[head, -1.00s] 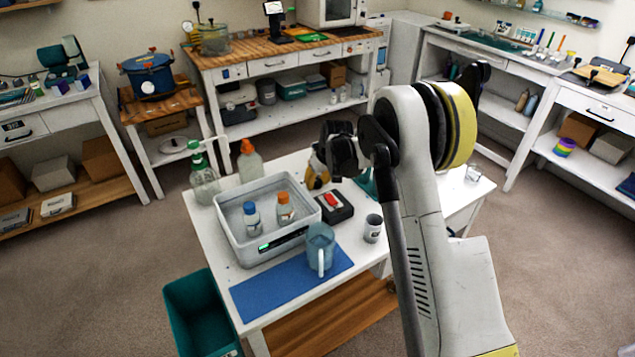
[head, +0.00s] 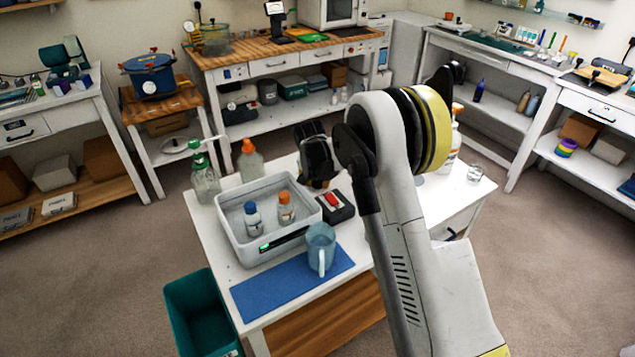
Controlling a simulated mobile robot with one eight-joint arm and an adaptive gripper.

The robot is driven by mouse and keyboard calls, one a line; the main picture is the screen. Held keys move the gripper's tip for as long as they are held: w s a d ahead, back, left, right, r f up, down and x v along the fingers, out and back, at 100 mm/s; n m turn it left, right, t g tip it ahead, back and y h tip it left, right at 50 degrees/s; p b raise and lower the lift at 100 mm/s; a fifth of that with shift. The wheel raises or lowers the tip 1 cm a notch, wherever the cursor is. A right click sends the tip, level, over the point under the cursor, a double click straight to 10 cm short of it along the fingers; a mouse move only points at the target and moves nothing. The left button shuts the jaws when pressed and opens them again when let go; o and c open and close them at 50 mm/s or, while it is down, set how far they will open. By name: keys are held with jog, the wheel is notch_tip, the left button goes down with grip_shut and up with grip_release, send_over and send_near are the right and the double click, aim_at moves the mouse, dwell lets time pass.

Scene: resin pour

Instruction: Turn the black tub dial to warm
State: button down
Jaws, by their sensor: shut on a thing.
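The light grey tub (head: 240,237) stands on the white table and holds a blue-capped bottle (head: 253,218) and an orange-capped bottle (head: 286,210). A dark panel with a small green display (head: 266,246) is on its front wall. I cannot make out the black dial itself. My black gripper (head: 319,182) hangs at the tub's back right corner, above and behind a black box with a red switch (head: 336,207). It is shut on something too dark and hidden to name. I cannot tell whether it touches the tub.
A blue-grey jug (head: 320,250) stands at the tub's front right, on a blue mat (head: 265,297). A green-topped pump bottle (head: 204,180) and an orange-topped bottle (head: 250,162) stand behind the tub. A spray bottle (head: 455,145) is beyond my arm. A teal bin (head: 195,320) stands front left.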

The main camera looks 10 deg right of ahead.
jog(key=shift+m, duration=0.3)
jog(key=c, duration=1)
grip_release()
jog(key=v, duration=1.2)
jog(key=shift+a, duration=0.15)
